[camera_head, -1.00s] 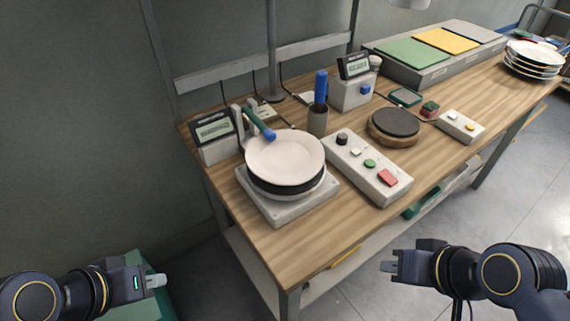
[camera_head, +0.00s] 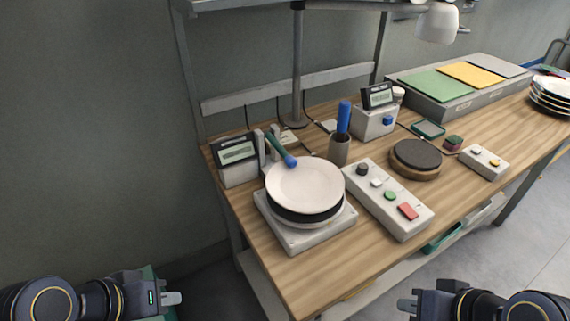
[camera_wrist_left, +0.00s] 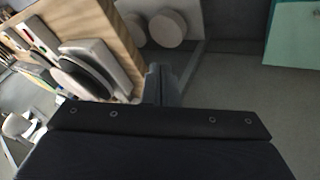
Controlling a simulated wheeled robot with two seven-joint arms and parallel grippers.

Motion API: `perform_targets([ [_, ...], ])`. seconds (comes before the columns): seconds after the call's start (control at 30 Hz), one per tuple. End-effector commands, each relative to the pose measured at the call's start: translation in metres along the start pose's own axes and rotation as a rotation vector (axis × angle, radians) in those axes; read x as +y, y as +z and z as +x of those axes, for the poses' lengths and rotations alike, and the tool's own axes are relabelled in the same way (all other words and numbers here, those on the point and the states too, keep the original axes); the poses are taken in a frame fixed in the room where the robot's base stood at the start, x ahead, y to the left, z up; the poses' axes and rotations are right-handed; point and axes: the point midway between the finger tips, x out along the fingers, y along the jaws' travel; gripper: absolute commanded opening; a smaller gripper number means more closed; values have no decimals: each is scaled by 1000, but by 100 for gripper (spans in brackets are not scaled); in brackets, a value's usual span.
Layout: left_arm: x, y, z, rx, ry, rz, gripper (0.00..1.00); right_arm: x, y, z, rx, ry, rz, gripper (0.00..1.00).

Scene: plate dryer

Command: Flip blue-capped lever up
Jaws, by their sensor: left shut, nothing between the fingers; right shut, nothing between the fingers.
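The blue-capped lever is a dark green arm with a blue ball end (camera_head: 290,161). It slants down toward the front right from a grey bracket (camera_head: 262,146) behind the plate dryer (camera_head: 292,240). Its blue end is at the back rim of a white plate (camera_head: 304,186) on the dryer. My left gripper (camera_head: 178,298) is shut and empty, low at the left, off the table and well away from the lever. It also shows in the left wrist view (camera_wrist_left: 160,72). My right gripper (camera_head: 402,304) is shut and empty, low at the right in front of the table.
A display box (camera_head: 238,158) stands left of the lever. A cup with a blue-handled tool (camera_head: 340,150) stands to its right. A button panel (camera_head: 388,198) lies right of the plate. A rail and post (camera_head: 297,70) rise behind. The space left of the table is free.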

Motion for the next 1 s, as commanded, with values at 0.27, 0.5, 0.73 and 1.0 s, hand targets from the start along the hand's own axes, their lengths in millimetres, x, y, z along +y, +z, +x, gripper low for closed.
perform_targets([
  [0.27, 32, -33, 26, -140, 162, -321, 0, 7, 8, 16, 0, 0, 0, 0],
  [0.5, 68, -84, 60, -304, 347, -697, 0, 14, 15, 30, 0, 0, 0, 0],
  [0.73, 90, -142, 101, -479, 527, -1073, 0, 20, 22, 43, 0, 0, 0, 0],
  [1.0, 92, -214, 158, -696, 745, -1515, 0, 26, 29, 58, 0, 0, 0, 0],
])
